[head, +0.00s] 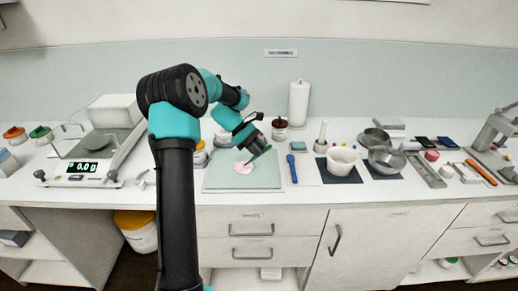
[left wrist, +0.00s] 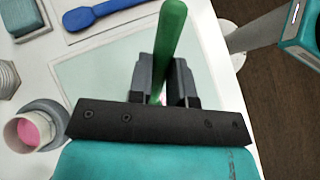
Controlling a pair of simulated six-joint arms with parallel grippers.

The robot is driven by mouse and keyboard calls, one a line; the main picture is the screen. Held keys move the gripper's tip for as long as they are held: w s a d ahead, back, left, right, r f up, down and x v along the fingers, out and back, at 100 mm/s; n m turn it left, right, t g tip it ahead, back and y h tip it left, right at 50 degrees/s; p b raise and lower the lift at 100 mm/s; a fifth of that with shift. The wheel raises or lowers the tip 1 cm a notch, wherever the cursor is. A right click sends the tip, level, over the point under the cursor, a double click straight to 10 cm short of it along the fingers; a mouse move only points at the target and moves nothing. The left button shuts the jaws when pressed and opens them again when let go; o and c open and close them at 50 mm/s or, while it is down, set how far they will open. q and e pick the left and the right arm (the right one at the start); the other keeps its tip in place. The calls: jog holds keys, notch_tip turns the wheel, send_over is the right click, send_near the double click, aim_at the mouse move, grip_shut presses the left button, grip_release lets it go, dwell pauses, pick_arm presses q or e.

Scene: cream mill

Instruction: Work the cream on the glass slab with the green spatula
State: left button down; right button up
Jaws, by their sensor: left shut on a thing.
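The glass slab (head: 216,182) lies on the bench in front of me, pale green. A pink patch of cream (head: 243,168) is on its middle. My left gripper (head: 256,151) is above the right part of the slab, shut on the green spatula (head: 262,154). In the left wrist view the green handle (left wrist: 169,40) stands between the two dark fingers (left wrist: 170,85), over the slab (left wrist: 105,65). The spatula's lower end is hidden there by the gripper. I cannot tell whether it touches the cream. My right gripper is not in view.
A blue spatula (head: 292,169) lies just right of the slab. A white mortar (head: 341,160) and metal bowls (head: 386,160) stand farther right. A balance (head: 85,172) stands at left. A paper roll (head: 299,104) and jars stand behind the slab.

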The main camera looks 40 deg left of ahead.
pick_arm(q)
jog(key=shift+s+d, duration=0.2)
jog(key=shift+s, duration=0.7)
jog(key=shift+s+d, duration=0.2)
jog(key=shift+s, duration=0.65)
jog(key=shift+w+f, duration=0.1)
jog(key=shift+w+a, duration=0.25)
jog(key=shift+w, duration=0.8)
jog(key=shift+w+a, duration=0.25)
jog(key=shift+w, duration=0.8)
jog(key=shift+s, duration=0.15)
jog(key=shift+s+d, duration=0.25)
jog(key=shift+s, duration=0.8)
jog(key=shift+s+d, duration=0.25)
jog(key=shift+s, duration=0.75)
jog(key=shift+w, duration=0.15)
